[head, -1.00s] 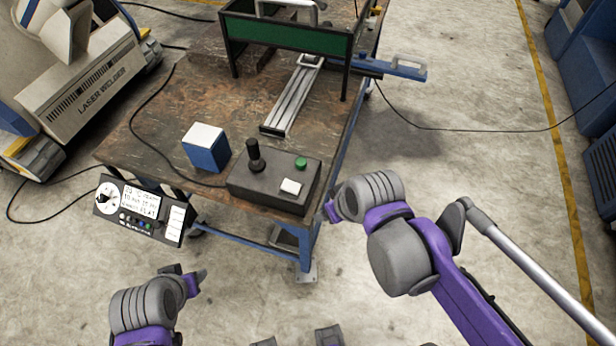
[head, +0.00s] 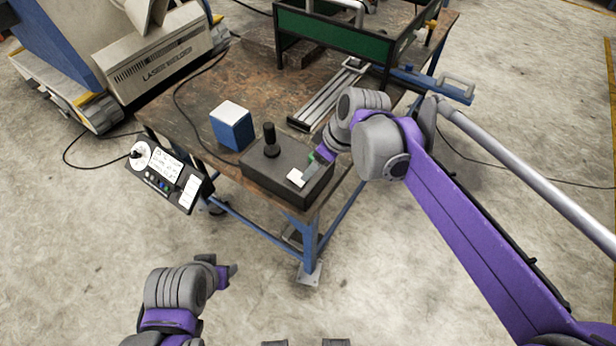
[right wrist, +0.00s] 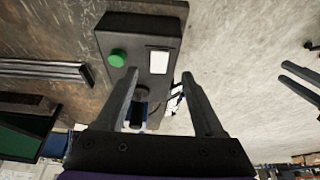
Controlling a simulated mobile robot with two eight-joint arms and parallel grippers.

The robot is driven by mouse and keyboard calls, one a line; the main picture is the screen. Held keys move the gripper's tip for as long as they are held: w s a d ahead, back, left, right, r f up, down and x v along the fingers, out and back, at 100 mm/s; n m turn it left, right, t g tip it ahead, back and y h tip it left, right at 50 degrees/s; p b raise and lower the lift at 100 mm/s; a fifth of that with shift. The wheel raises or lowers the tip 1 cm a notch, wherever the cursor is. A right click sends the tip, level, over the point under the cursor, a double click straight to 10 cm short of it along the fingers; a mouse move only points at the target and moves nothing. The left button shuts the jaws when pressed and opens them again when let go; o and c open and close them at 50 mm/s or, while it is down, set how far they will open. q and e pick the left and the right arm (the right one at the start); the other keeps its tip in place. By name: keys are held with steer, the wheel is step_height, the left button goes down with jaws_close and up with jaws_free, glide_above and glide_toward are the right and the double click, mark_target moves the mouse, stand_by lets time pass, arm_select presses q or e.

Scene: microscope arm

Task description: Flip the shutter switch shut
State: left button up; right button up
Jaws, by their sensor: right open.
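A dark control box (head: 262,172) sits at the table's near corner. It carries a black joystick (head: 270,140), a white rocker switch (head: 296,177) and a green button (right wrist: 117,58). No label naming a shutter is readable. My right gripper (head: 311,167) is over the box's right side and partly hides the green button in the head view. In the right wrist view the right gripper (right wrist: 160,75) is open and empty, with the white switch (right wrist: 159,62) showing between its fingertips. Contact cannot be told. My left gripper (head: 228,272) is away from the table, low in the head view.
A blue box with a white top (head: 232,126) stands left of the joystick. A panel with a dial (head: 165,176) hangs off the table's left edge. A metal rail (head: 328,100) and a green-sided frame (head: 333,38) lie behind. A laser welder (head: 160,55) stands at left.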

mark_target(306, 185)
steer(key=x, duration=0.7)
steer(key=shift+w+a+f, duration=0.1)
steer(key=shift+f, duration=0.3)
steer(key=shift+c, duration=0.3)
